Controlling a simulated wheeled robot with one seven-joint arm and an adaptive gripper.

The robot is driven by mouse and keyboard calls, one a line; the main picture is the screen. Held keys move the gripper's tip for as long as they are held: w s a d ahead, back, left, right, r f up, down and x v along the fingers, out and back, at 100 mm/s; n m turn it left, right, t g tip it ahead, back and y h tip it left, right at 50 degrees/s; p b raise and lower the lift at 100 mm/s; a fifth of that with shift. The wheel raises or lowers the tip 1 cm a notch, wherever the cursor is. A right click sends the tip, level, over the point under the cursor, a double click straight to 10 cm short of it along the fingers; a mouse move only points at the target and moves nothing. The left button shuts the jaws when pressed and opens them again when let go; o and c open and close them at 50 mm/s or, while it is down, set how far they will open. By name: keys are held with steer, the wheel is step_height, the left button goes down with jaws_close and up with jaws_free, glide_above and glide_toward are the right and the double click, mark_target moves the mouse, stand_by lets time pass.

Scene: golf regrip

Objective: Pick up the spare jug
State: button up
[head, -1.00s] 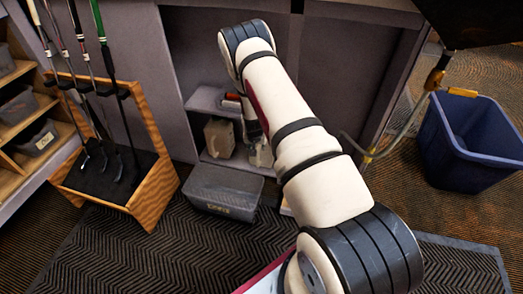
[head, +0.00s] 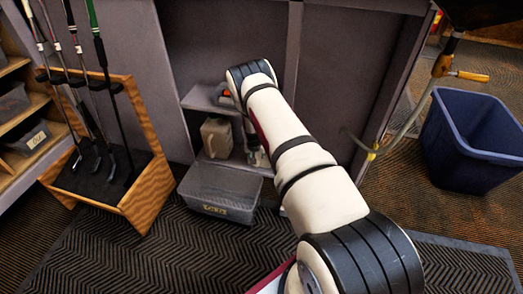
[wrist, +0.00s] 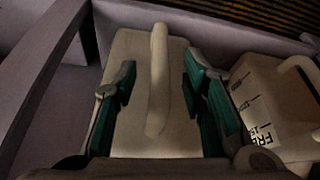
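A pale jug (wrist: 128,108) with an upright handle (wrist: 158,80) lies between my fingers in the wrist view. My gripper (wrist: 160,88) is open, with one green-padded finger on each side of the handle and a gap on both sides. In the head view my gripper (head: 252,152) is low inside the cabinet, and the jug at it is mostly hidden. A second pale jug (head: 216,138) stands to its left. What seems to be this second jug shows at the right of the wrist view (wrist: 270,95), with black lettering partly cut off.
A cabinet shelf (head: 200,98) is just above and left of my gripper. A grey bin (head: 218,192) stands on the mat in front. A golf-club rack (head: 150,190) is at left, a blue bin (head: 470,140) at right. A cabinet wall edges the wrist view's left.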

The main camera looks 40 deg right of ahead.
steer(key=shift+c, duration=0.3)
jaws_close()
steer(key=shift+r, duration=0.1)
